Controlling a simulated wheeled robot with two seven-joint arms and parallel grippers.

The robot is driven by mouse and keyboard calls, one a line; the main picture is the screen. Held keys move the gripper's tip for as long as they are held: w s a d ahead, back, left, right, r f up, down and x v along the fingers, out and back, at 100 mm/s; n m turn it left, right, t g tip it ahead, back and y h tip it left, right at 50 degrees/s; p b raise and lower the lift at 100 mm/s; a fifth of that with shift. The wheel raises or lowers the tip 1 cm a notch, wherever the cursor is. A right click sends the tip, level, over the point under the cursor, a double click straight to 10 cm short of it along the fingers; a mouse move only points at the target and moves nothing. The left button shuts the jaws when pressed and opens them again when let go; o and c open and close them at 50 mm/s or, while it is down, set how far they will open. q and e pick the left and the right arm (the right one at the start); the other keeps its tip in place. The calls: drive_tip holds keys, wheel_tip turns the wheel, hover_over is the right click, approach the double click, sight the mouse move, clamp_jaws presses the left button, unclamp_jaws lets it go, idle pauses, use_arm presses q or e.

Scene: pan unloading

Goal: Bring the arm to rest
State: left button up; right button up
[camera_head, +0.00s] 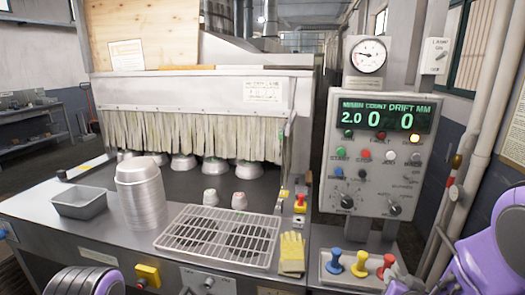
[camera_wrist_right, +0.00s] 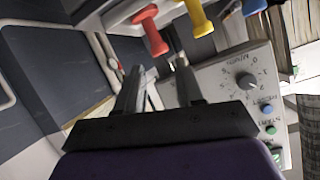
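My right gripper (camera_wrist_right: 158,67) shows in the right wrist view with its two dark fingers apart and nothing between them. Beyond the fingertips are a red knob (camera_wrist_right: 150,30) and a yellow knob (camera_wrist_right: 197,16), with the panel's dials at the right. In the head view my purple right arm (camera_head: 485,255) comes in at the lower right, near the red knob (camera_head: 386,265) on the panel's base. Part of my left arm (camera_head: 85,281) shows at the bottom left; its fingers are out of the picture.
The bench holds a stack of metal pans (camera_head: 141,195), a grey tray (camera_head: 80,203), a wire rack (camera_head: 217,237), two small cups and yellow gloves (camera_head: 292,252). The control panel (camera_head: 383,155) stands right. Several pans sit under the strip curtain (camera_head: 190,137).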

drive_tip(key=s+a+f+g+b, duration=0.1)
drive_tip(key=s+f+g+b, duration=0.1)
drive_tip(key=s+f, duration=0.7)
drive_tip(key=s+a+f+g+b, duration=0.1)
drive_tip(key=s+f+g, duration=0.3)
drive_tip(key=f, duration=0.8)
use_arm(q)
wheel_tip(320, 180, down, 7)
drive_tip(key=b, duration=0.3)
drive_tip(key=shift+f, duration=0.15)
use_arm(e)
drive_tip(key=s+a+f+g, duration=0.1)
drive_tip(key=s+f, duration=0.5)
drive_tip(key=s, duration=0.3)
drive_tip(key=s+a+f+g, duration=0.1)
drive_tip(key=s+f+g, duration=0.1)
drive_tip(key=s+f, duration=0.5)
drive_tip(key=s, duration=0.2)
drive_tip(key=shift+s+a, duration=0.2)
drive_tip(key=shift+s, duration=0.1)
